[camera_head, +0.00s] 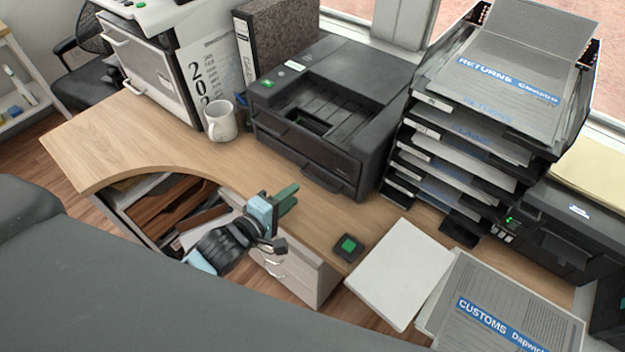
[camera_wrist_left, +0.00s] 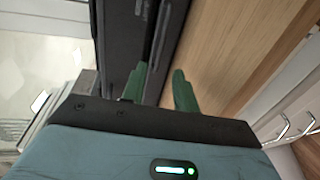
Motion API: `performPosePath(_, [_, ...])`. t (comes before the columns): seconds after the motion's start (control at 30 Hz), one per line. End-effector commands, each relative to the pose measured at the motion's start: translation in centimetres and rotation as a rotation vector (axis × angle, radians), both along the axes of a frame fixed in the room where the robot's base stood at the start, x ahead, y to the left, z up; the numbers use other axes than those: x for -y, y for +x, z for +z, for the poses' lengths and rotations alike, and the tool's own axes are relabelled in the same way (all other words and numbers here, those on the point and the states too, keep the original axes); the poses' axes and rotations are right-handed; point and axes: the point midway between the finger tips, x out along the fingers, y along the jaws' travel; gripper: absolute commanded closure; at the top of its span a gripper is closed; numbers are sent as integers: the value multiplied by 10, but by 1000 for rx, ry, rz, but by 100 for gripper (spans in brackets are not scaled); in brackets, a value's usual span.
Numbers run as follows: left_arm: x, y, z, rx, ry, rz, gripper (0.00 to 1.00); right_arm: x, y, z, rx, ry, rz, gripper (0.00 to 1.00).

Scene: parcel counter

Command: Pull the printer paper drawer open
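The black printer (camera_head: 330,105) stands on the wooden counter in the middle of the head view. Its paper drawer (camera_head: 300,152) is the low front part, with a protruding handle (camera_head: 328,183) below, and looks shut. My left gripper (camera_head: 291,196), with green fingers, is in front of the drawer, left of the handle and apart from it. In the left wrist view the two green fingers (camera_wrist_left: 162,85) stand apart with nothing between them. The dark printer front (camera_wrist_left: 122,45) is beyond and left of them there. My right gripper is in neither view.
A white mug (camera_head: 221,121) stands left of the printer. A stack of black paper trays (camera_head: 470,170) stands to its right. A small dark box with a green top (camera_head: 348,246) and white paper (camera_head: 402,272) lie nearer the front. The counter (camera_head: 130,150) is clear at left.

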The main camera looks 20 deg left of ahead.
Motion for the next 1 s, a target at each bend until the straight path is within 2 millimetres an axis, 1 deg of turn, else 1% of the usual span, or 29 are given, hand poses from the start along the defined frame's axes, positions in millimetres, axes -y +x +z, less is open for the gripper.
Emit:
performPosePath(0.17, [5,14,-2,2,0,0,70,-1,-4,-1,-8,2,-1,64])
performPosePath(0.4, [17,46,-10,1,1,1,70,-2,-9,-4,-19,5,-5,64])
performPosePath(0.6, [24,65,-14,1,0,1,70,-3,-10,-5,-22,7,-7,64])
performPosePath(0.77, [26,70,-16,0,1,0,70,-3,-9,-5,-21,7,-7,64])
performPosePath(1.0, [26,71,-16,1,1,0,70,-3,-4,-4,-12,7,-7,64])
